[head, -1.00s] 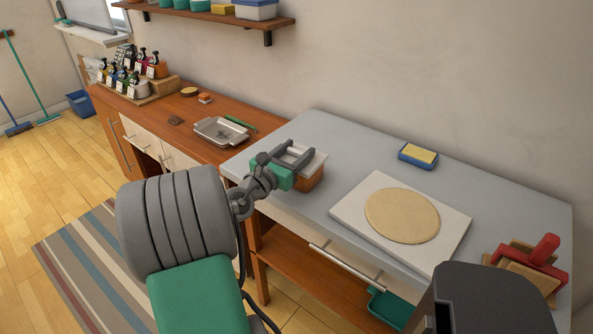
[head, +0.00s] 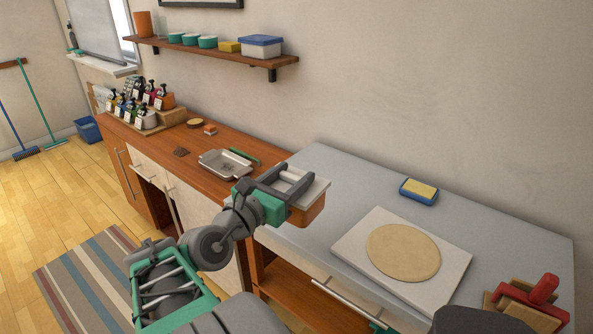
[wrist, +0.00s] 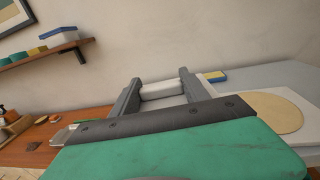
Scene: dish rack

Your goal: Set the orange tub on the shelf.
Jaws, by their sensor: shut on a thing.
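The orange tub (head: 308,214) has a white lid and is held in my gripper (head: 290,180), above the grey counter's left end. My gripper is shut on it, with its two fingers across the lid end. In the wrist view the tub's white lid (wrist: 163,90) shows between the fingers, and its orange body is hidden. The shelf (head: 215,49) is a wooden board on the wall at upper left, apart from the tub. It also shows in the wrist view (wrist: 40,56).
On the shelf stand an orange cylinder (head: 143,24), several teal bowls (head: 191,39), a yellow block (head: 229,47) and a blue-lidded box (head: 260,49) near the right end. Below are a metal tray (head: 222,164) and bottles. A board with dough (head: 403,249) lies on the counter.

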